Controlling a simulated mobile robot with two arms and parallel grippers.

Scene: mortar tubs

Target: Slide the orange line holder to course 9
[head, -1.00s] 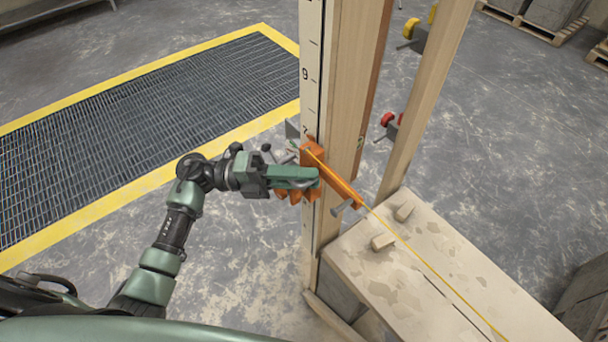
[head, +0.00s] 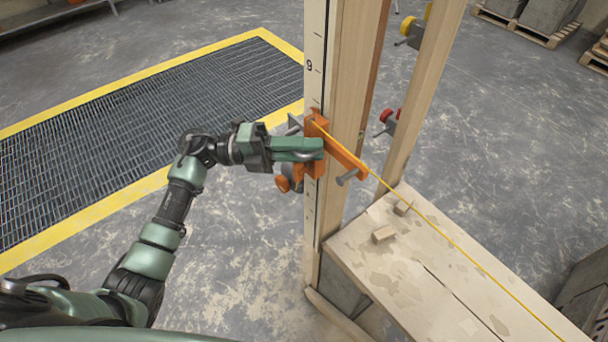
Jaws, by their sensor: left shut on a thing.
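The orange line holder (head: 345,158) sits on an upright wooden post (head: 347,80) with a white marked scale (head: 314,35) on its left face. The holder is below the mark 9 on the scale. My left gripper (head: 312,150) is shut on the orange line holder from the left and hides part of it. A yellow line (head: 455,245) runs from the holder down to the right over the pale bench. My right gripper is not in view.
A second wooden upright (head: 420,95) stands right of the post, with a red-knobbed clamp (head: 388,118) and a yellow-knobbed clamp (head: 412,35). The pale bench top (head: 420,275) holds small wooden blocks (head: 385,234). A yellow-edged floor grating (head: 150,130) lies left.

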